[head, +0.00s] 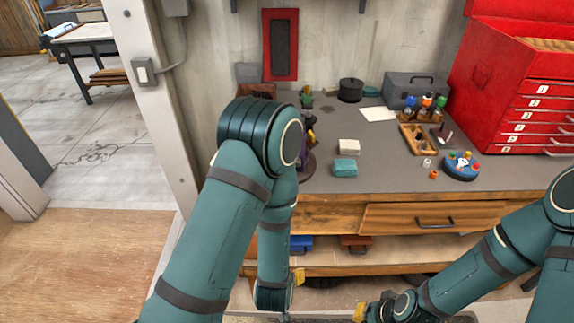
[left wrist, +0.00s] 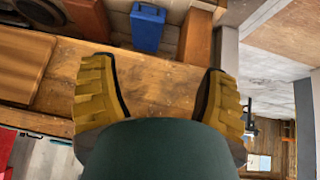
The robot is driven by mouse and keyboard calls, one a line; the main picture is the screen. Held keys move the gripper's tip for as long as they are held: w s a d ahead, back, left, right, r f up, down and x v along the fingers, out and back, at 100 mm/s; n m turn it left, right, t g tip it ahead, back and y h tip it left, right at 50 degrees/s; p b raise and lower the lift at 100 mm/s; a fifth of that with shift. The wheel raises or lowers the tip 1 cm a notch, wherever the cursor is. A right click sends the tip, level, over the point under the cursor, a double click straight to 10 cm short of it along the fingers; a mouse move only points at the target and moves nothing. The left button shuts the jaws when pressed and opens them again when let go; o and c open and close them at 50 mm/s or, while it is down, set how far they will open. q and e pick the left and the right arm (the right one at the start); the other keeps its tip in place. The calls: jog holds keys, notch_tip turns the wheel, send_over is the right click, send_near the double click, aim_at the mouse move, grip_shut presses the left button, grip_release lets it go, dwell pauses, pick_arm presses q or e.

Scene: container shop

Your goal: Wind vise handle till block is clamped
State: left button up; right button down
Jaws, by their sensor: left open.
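A dark purple thing with a round base (head: 307,165), perhaps the vise, stands at the left end of the grey workbench (head: 400,190). My left arm hides most of it, and I cannot make out its handle or a block in it. My left gripper (left wrist: 160,72) is open and empty in the left wrist view, with its two yellow fingers apart over a wooden board. In the head view it is mostly hidden, low in front of the bench. My right gripper (head: 361,312) shows only as a yellow part at the bottom edge, so its state is unclear.
A white block (head: 349,146) and a teal block (head: 345,168) lie on the bench. A wooden tray (head: 418,139), a round blue holder (head: 461,172) and a red tool chest (head: 510,90) are at right. A blue bin (left wrist: 148,27) is on the lower shelf.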

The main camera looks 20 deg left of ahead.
pick_arm(q)
jog(key=w+r+t+y+p, duration=0.1)
jog(key=w+r+t+y, duration=0.3)
jog(key=r, duration=0.6)
jog(key=w+r+t+p, duration=0.2)
jog(key=r+t, duration=0.4)
jog(key=r, duration=0.4)
jog(key=shift+m, duration=0.4)
jog(key=x, duration=1.3)
jog(key=shift+w+a+r+p, duration=0.15)
jog(key=shift+a+r+p, duration=0.05)
jog(key=shift+p, duration=0.2)
jog(key=c, duration=1.2)
